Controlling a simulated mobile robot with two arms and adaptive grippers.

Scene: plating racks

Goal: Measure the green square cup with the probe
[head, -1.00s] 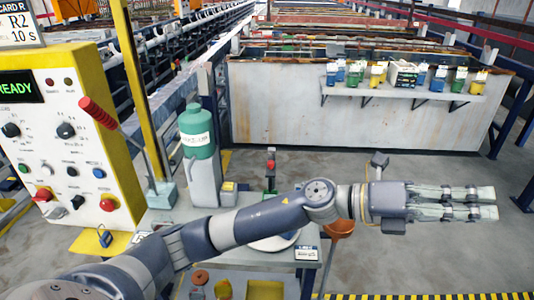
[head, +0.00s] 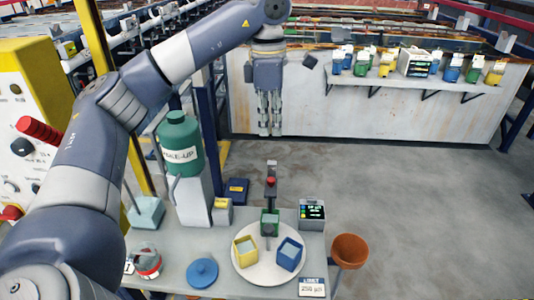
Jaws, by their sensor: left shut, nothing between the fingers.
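A green square cup (head: 270,228) stands at the back of a white round plate (head: 262,274) on the near table. An upright stand with a red knob (head: 271,181) rises at the cup; it looks like the probe, and its tip is hard to make out. A yellow square cup (head: 245,251) and a blue square cup (head: 289,254) stand in front on the same plate. My left gripper (head: 270,133) is shut and empty, fingers pointing down, in the air above and beyond the stand, apart from the cups. My right gripper is not in view.
A small display box (head: 313,211) stands right of the plate, with an orange bowl (head: 349,251) at the table's right edge. A green bottle (head: 180,142) stands left. A blue lid (head: 202,272) lies in front. A far shelf (head: 400,82) holds several colored containers.

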